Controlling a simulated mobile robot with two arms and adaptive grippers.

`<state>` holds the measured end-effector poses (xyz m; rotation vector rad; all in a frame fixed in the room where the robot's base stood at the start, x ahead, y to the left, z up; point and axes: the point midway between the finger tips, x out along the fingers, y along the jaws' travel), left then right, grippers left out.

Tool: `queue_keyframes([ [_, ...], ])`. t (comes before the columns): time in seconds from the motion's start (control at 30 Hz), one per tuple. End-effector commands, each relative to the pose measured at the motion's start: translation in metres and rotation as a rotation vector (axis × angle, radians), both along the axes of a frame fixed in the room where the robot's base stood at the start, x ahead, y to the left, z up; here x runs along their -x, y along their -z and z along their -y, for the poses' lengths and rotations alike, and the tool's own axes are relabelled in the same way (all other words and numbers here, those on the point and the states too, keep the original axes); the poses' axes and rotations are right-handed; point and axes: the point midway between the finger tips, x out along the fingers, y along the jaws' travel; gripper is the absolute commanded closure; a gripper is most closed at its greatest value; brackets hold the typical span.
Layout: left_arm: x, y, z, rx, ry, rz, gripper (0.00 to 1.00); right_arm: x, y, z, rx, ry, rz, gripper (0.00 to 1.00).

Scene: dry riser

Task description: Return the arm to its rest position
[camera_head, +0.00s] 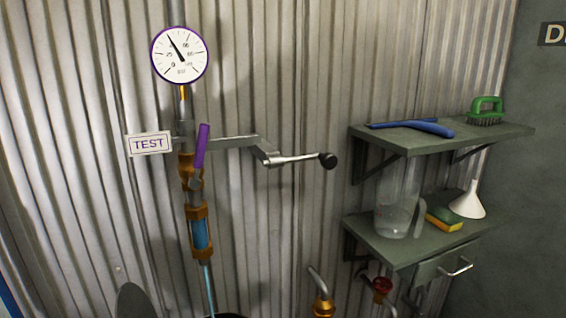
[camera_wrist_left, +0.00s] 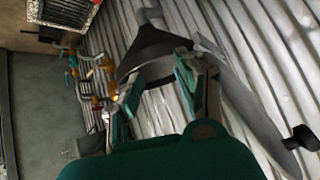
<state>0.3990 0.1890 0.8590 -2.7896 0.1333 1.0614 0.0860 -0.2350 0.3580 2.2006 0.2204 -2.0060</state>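My left gripper (camera_wrist_left: 160,82) shows in the left wrist view with its two teal-edged fingers spread apart. Nothing is clamped between them. A dark funnel-shaped piece (camera_wrist_left: 155,50) lies beyond the fingertips; I cannot tell how close it is. Neither gripper shows in the head view, and my right gripper is in no view. In the head view a brass pipe assembly (camera_head: 192,175) carries a round gauge (camera_head: 179,55), a raised purple lever (camera_head: 202,146) and a TEST tag (camera_head: 150,144). Blue liquid shows in its sight glass (camera_head: 199,235), with a pale blue stream below.
A crank handle (camera_head: 300,160) juts out mid-wall. Two shelves stand at right: the upper shelf (camera_head: 480,137) holds a blue tool (camera_head: 410,126) and green brush (camera_head: 486,110); the lower (camera_head: 395,248) holds a clear jar (camera_head: 397,205), sponge (camera_head: 444,219) and white funnel (camera_head: 468,202). Corrugated wall stands behind.

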Motion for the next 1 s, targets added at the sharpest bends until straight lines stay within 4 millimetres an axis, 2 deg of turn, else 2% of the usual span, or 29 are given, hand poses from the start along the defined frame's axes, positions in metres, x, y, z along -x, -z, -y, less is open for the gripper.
queue_keyframes([
  [0.03,0.020,0.017,-0.003,-0.001,-0.001,-0.086,0.61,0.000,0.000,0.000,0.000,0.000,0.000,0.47],
  [0.1,0.045,0.035,-0.006,0.000,-0.002,-0.193,0.61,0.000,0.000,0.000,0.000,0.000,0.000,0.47],
  [0.2,0.080,0.056,-0.011,0.001,-0.007,-0.334,0.61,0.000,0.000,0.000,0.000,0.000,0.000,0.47],
  [0.37,0.136,0.078,-0.018,-0.006,-0.011,-0.544,0.61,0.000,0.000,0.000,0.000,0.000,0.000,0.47],
  [0.53,0.121,0.132,-0.015,-0.006,-0.010,-0.561,0.61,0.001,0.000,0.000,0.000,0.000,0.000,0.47],
  [0.67,0.117,0.178,-0.014,-0.008,-0.007,-0.580,0.61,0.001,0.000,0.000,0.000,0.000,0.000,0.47],
  [0.77,0.118,0.220,-0.013,-0.010,-0.004,-0.597,0.61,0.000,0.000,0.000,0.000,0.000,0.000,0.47],
  [0.87,0.125,0.271,-0.013,-0.013,0.000,-0.618,0.61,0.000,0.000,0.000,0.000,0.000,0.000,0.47],
  [1.0,0.150,0.346,-0.017,-0.018,0.004,-0.651,0.61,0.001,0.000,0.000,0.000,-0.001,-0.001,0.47],
])
